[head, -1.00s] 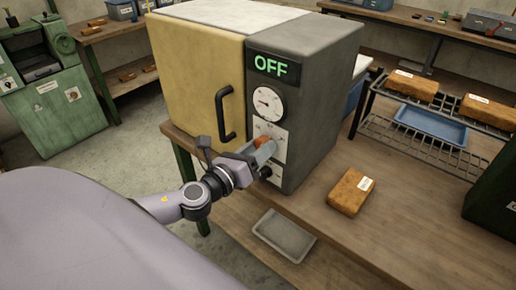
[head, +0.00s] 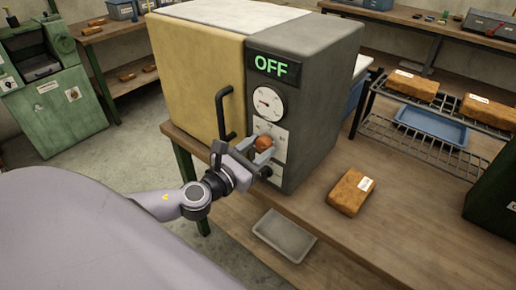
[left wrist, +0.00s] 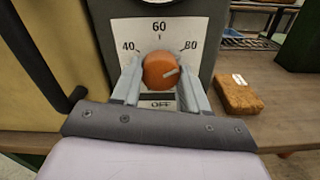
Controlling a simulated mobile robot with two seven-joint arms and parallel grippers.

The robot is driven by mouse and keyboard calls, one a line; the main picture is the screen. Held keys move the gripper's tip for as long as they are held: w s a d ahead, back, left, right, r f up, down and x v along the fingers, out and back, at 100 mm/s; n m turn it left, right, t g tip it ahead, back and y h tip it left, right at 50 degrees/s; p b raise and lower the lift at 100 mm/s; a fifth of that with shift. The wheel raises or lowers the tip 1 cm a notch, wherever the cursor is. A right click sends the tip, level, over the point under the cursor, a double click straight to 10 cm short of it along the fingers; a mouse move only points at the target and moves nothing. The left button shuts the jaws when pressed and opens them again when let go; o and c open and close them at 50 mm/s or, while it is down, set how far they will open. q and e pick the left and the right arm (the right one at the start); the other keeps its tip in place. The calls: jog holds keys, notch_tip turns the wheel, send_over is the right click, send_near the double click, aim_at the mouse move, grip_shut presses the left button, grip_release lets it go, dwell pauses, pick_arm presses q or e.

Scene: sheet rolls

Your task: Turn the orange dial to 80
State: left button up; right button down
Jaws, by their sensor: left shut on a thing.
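The orange dial (head: 263,143) is on the front panel of the oven-like box (head: 315,110). In the left wrist view the dial (left wrist: 158,68) sits below the printed 60, with 40 at its left, 80 at its right and OFF beneath. Its pale pointer mark points right and slightly up, toward the 80 side, a little below the number. My left gripper (head: 262,148) is shut on the dial, one finger on each side. The display (head: 271,67) reads OFF in green. My right gripper is in neither view.
A black door handle (head: 224,113) stands out close to the left of my gripper. A round gauge (head: 267,103) is above the dial. An orange-brown block (head: 350,192) and a grey tray (head: 285,235) lie nearby. A wire rack (head: 415,135) stands at the right.

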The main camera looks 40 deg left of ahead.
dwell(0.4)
pick_arm(q)
jog(key=o, duration=1.1)
jog(key=shift+c, duration=0.2)
jog(key=s+b, duration=0.1)
jog(key=s, duration=0.6)
jog(key=shift+a, duration=0.3)
jog(key=shift+f, duration=0.1)
